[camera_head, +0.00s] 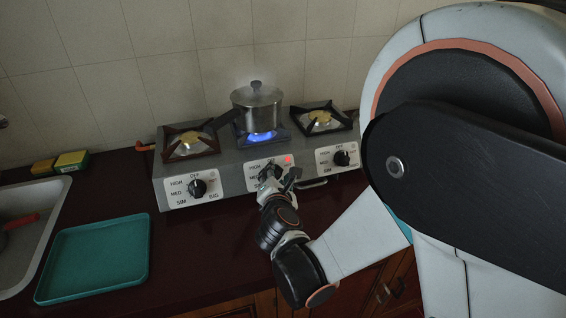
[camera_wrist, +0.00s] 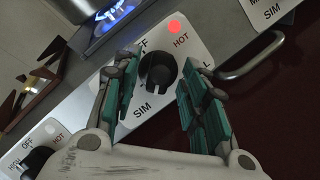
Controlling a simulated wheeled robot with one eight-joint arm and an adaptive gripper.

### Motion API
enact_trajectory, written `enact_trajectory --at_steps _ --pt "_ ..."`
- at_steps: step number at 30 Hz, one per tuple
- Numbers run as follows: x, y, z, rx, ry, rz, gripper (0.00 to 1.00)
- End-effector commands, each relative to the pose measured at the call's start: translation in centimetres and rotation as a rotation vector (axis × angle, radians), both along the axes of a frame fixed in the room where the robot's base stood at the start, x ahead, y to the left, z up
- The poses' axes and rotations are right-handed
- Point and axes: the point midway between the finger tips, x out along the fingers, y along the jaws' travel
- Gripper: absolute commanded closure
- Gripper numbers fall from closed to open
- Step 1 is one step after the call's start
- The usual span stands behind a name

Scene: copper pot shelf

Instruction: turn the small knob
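The black middle knob (camera_wrist: 158,72) sits on a white plate on the stove front, marked OFF, HOT and SIM. Another label ends in L and is partly hidden by a finger, so I cannot confirm it reads small. A red light glows beside HOT. My gripper (camera_wrist: 160,76) is open, with one green-padded finger on each side of this knob and visible gaps to it. In the head view my gripper (camera_head: 277,180) is at the middle panel and largely hides the knob. The left knob (camera_head: 198,187), marked BIG, and the right knob (camera_head: 342,158) stand clear.
A steaming lidded pot (camera_head: 257,107) stands over a lit blue flame (camera_head: 262,136) on the middle burner. A metal handle bar (camera_wrist: 252,60) juts out right of the middle panel. A teal tray (camera_head: 95,262) lies on the dark counter beside the sink (camera_head: 48,212).

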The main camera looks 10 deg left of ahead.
Motion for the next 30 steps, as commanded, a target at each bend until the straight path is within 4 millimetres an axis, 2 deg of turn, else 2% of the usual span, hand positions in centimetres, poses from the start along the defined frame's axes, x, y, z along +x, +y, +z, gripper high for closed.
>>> enact_trajectory --at_steps 9,14,15,30 --pt "0.0 0.06 -0.12 0.0 0.0 0.001 0.6" --pt "0.0 0.06 -0.12 0.0 0.0 0.001 0.96" --pt "0.01 0.06 -0.11 0.0 0.0 0.001 1.0" --pt "-0.02 0.13 -0.02 0.065 0.041 -0.043 1.0"
